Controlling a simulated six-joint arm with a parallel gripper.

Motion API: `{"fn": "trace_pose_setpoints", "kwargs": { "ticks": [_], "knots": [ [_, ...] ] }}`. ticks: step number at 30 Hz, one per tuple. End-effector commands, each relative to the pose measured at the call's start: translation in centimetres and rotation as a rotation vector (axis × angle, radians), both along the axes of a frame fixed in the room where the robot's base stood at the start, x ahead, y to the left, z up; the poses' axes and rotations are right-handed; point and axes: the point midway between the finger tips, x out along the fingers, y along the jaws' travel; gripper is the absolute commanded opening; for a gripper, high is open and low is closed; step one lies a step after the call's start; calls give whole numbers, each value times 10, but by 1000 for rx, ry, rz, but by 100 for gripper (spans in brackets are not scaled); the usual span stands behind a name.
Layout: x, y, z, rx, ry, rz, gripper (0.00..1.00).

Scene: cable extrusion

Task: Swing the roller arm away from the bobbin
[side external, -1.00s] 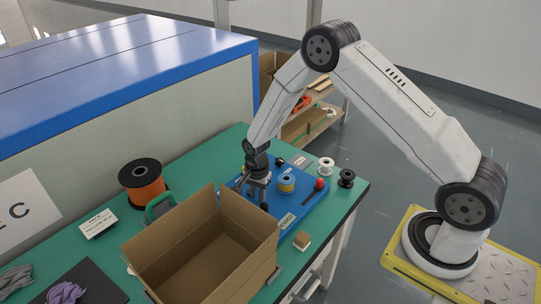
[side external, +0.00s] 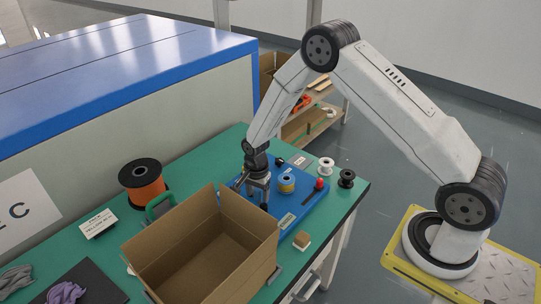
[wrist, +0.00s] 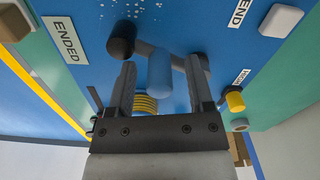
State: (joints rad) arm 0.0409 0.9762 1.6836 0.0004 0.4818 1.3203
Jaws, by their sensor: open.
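In the side view my gripper (side external: 253,195) points down over the blue board (side external: 312,203), left of the bobbin (side external: 287,184) with its yellow winding. In the wrist view my gripper (wrist: 161,64) is open, its two fingers apart. A blue roller-like cylinder (wrist: 160,74) shows between the fingers, with no clear contact. A dark grey bar (wrist: 178,60), apparently the roller arm, runs behind it. A black rounded knob (wrist: 121,39) is beside the left fingertip. The yellow-wound bobbin (wrist: 145,104) is partly hidden behind my gripper.
An open cardboard box (side external: 205,250) stands close to my gripper at the front. A red knob (side external: 319,184), a white spool (side external: 326,165) and a black spool (side external: 346,178) are on the right. An orange-wound reel (side external: 143,184) stands at the left.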

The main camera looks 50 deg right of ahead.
Motion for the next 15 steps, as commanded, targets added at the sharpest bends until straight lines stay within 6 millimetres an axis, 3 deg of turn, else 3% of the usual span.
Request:
{"fn": "trace_pose_setpoints", "kwargs": {
  "ticks": [8,15],
  "knots": [
    [1,0,14,0,-3,0,67],
    [1,0,40,-1,-2,0,67]
  ]
}}
